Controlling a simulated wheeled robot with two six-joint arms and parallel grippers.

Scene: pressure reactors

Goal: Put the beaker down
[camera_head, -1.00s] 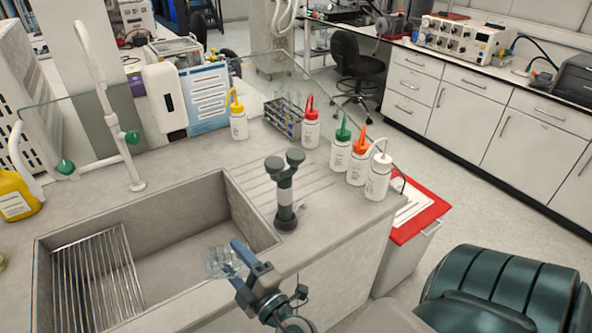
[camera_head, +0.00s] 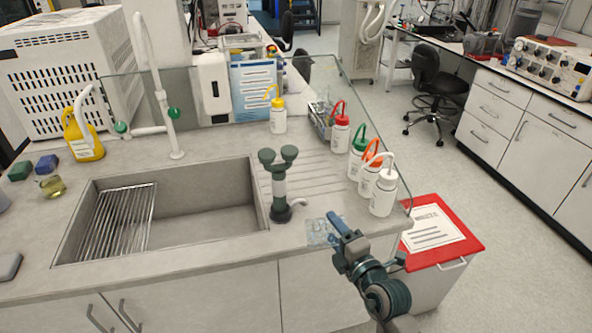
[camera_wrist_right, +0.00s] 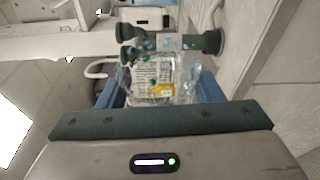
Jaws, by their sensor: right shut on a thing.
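The clear glass beaker (camera_head: 319,232) is in front of the counter's right front part, just right of the green-topped fixture. My right gripper (camera_head: 340,232) has its blue fingers shut on the beaker. In the right wrist view the beaker (camera_wrist_right: 152,78) sits between the blue fingers, with printed markings and a yellow label seen on or through its glass. I cannot tell whether its base touches the counter (camera_head: 210,258). My left gripper is out of view.
The green-topped fixture (camera_head: 279,188) stands close left of the beaker, beside the sink (camera_head: 215,222). Several wash bottles, one with a white cap (camera_head: 383,193), stand behind to the right. A red-lidded bin (camera_head: 465,245) is right of the counter. The ribbed drainboard (camera_head: 312,178) is mostly clear.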

